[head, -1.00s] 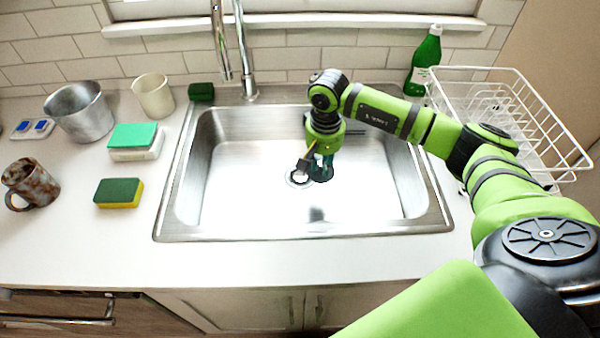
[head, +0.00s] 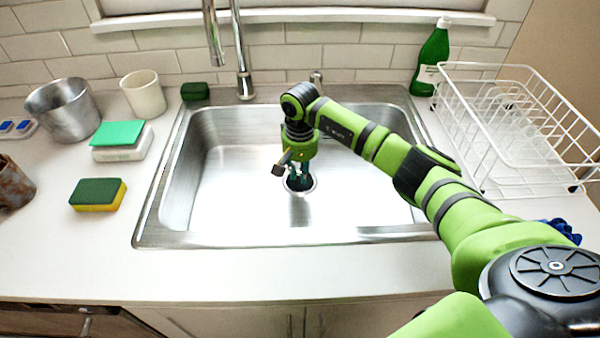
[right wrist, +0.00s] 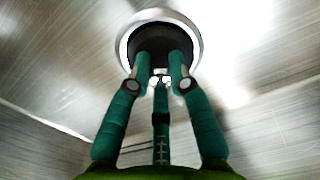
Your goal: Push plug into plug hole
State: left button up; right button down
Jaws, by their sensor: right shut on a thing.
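The black round plug (head: 297,185) is at the drain in the sink floor, under my right gripper. In the right wrist view the plug (right wrist: 158,45) lies inside the silver ring of the plug hole (right wrist: 192,28), with the ring showing around its far side. The plug hole's rim (head: 314,184) also shows in the head view. My right gripper (right wrist: 161,82) points down with its green fingers closed together on the plug's top. It also shows in the head view (head: 299,180). I cannot tell how deep the plug sits. My left gripper is out of view.
The steel sink (head: 220,200) is otherwise empty. A tap (head: 242,60) stands behind it. A sponge (head: 98,194), a scale (head: 122,140), a pot (head: 64,108) and a cup (head: 143,93) are left; a dish rack (head: 510,190) and green bottle (head: 432,60) are right.

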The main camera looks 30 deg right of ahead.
aim_at(300, 171)
jog(key=shift+f, duration=0.1)
jog(key=c, duration=1.1)
grip_release()
jog(key=shift+c, duration=0.2)
jog(key=shift+r, duration=0.4)
notch_tip(300, 171, up, 12)
jog(key=b, duration=0.2)
jog(key=shift+f, duration=0.2)
jog(key=shift+s, duration=0.1)
